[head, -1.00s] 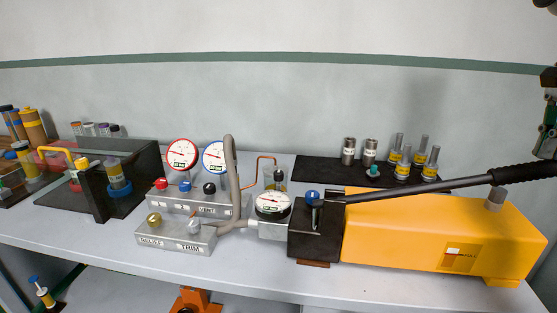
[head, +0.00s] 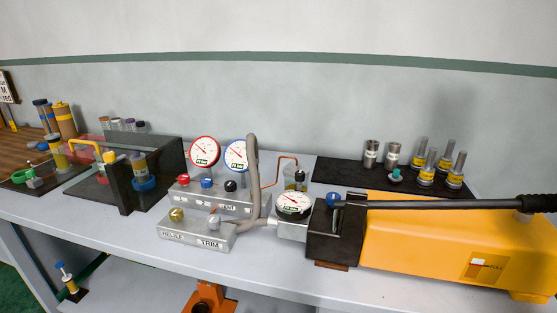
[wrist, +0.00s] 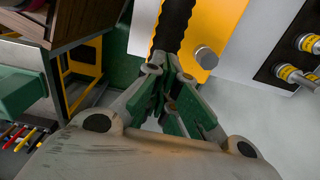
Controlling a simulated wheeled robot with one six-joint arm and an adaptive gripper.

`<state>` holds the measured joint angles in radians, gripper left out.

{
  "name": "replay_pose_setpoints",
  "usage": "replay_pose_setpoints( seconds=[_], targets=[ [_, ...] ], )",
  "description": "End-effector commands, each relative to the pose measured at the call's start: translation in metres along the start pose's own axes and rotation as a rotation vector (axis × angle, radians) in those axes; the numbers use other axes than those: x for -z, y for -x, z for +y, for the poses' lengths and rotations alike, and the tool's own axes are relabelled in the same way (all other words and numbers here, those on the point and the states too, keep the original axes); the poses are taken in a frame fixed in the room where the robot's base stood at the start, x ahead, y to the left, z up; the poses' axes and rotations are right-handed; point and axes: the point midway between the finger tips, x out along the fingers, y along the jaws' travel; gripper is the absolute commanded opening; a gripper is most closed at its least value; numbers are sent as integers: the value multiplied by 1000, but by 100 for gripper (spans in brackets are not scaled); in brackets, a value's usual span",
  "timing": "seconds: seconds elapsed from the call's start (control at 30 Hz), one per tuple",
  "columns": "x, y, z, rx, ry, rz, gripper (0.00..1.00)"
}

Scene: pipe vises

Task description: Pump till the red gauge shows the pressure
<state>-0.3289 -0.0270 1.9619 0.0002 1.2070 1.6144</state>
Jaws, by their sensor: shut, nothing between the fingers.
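The red-rimmed gauge (head: 204,151) stands upright on the valve block; its needle points left, and its numbers are too small to read. A blue-rimmed gauge (head: 237,155) stands beside it. The yellow pump (head: 430,240) lies on the bench at the right, with a white gauge (head: 294,204) at its left end. Its long lever (head: 450,205) is nearly level, and the black grip runs off the right edge. In the wrist view, my gripper (wrist: 172,88) is shut and empty, its tips close to the black grip (wrist: 173,28). I cannot tell whether they touch. My gripper is outside the head view.
Valve blocks (head: 198,235) marked RELIEF and TRIM carry several knobs. A thick grey hose (head: 252,185) rises left of the pump. A black mat (head: 335,173) with metal fittings lies behind it. A dark open-sided stand (head: 160,160) is at the left. The bench front is clear.

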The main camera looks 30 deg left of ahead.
Motion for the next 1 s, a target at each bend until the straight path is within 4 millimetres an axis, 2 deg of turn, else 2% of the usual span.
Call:
replay_pose_setpoints(
  seconds=[0.3,1.0],
  targets=[
    [6,-26,0,-2,-1,0,0],
    [7,-37,1,-2,0,0,0]
  ],
)
